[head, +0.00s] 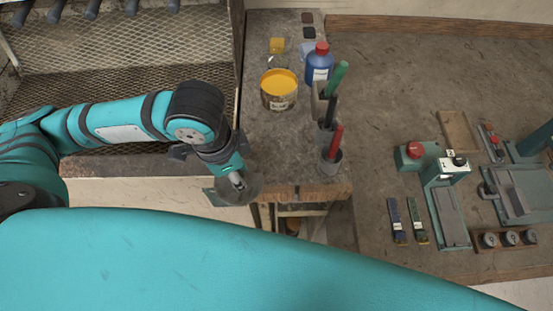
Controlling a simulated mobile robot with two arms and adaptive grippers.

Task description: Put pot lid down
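A glue pot (280,101) with bright yellow contents stands open on the narrow bench. A round grey lid (252,190) is at my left gripper (237,180), near the bench's front left corner. The gripper points down and appears shut on the lid's knob; its fingertips are partly hidden. The lid appears held near the bench edge, but its exact height cannot be told. My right gripper is out of view.
A blue bottle (319,66) with a red cap and several upright tools in holders (331,165) stand right of the pot. A wire mesh rack (120,58) is at left. A worktable (400,100) with clamping devices fills the right. Bare bench (262,140) lies before the pot.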

